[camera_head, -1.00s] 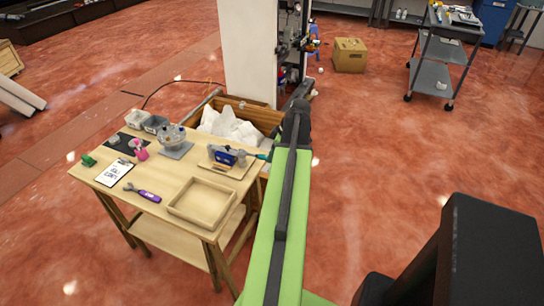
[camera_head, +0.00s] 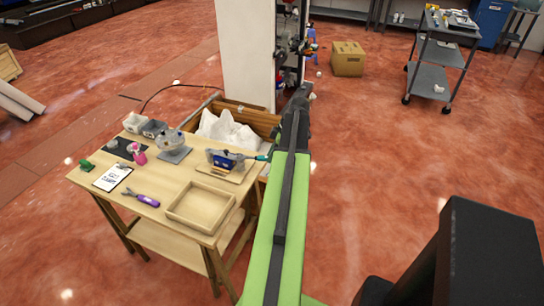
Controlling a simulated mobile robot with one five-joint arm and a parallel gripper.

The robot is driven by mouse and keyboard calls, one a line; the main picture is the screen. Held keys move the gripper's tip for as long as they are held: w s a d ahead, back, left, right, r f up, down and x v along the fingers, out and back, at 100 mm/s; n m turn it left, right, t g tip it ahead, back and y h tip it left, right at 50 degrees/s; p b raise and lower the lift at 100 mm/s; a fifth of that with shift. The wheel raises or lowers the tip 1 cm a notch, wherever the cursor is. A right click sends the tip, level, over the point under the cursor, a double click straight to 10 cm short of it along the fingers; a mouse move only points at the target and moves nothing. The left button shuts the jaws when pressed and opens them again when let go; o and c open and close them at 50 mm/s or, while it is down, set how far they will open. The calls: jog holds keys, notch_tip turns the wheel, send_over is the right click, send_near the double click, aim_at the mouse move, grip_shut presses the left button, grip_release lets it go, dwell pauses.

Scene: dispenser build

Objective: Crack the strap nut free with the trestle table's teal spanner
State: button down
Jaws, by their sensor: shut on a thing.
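The teal spanner (camera_head: 263,158) shows as a short teal length at the right edge of the trestle table (camera_head: 178,187). Its left end meets a blue block-like fixture (camera_head: 222,158) on a small wooden board. Its right end runs behind my green arm, which hides my gripper's fingers. My gripper is shut on the spanner, at the handle side. The strap nut is too small to make out, and I cannot tell how the spanner's jaw sits on it.
An empty wooden tray (camera_head: 172,213), a purple-handled tool (camera_head: 143,197), a clipboard (camera_head: 113,177) and a pink bottle (camera_head: 137,153) are on the table. A wooden crate with white sacking (camera_head: 226,129) and a white pillar (camera_head: 245,55) stand behind. Open floor lies right.

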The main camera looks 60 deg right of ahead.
jog(key=shift+w+d+n, duration=0.2)
jog(key=shift+d+n, duration=0.25)
jog(key=shift+n, duration=0.05)
jog(key=shift+d, duration=0.1)
jog(key=shift+w+d+n+y, duration=0.3)
jog(key=shift+d+n+y, duration=0.1)
jog(key=shift+n, duration=0.1)
dwell(0.3)
notch_tip(320, 180, up, 4)
jog(key=p, duration=0.4)
dwell(0.3)
